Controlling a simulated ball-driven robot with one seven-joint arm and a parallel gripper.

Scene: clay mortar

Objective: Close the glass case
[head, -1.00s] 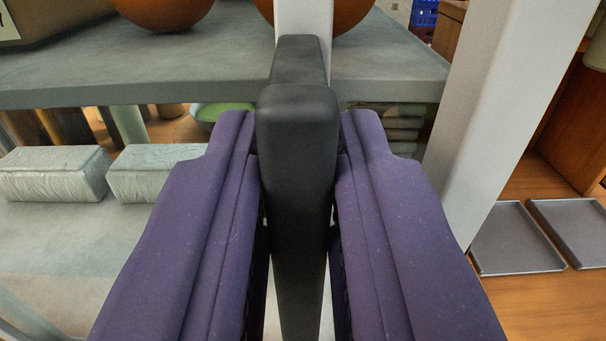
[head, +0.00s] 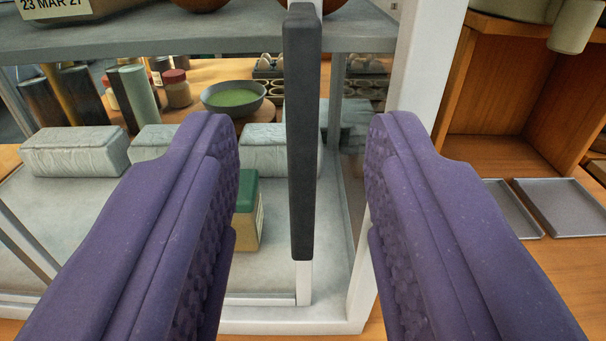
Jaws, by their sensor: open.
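The glass case has a white frame (head: 415,85), a grey upper shelf (head: 150,38) and a pale floor. A long black upright handle (head: 302,150) sits on the white edge strip (head: 304,285) of its door. The strip's foot is close to the case's bottom rail (head: 270,318); I cannot tell whether the door is fully shut. My gripper (head: 302,130) has two purple fingers, open wide, one on each side of the handle. Neither finger appears to touch it, and the jaws hold nothing.
Inside the case are several wrapped pale blocks (head: 75,150) and a green-lidded container (head: 246,210). Behind are a bowl of green food (head: 234,98) and jars. The right post stands just beyond my right finger. Grey trays (head: 565,205) lie on the wooden counter at right.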

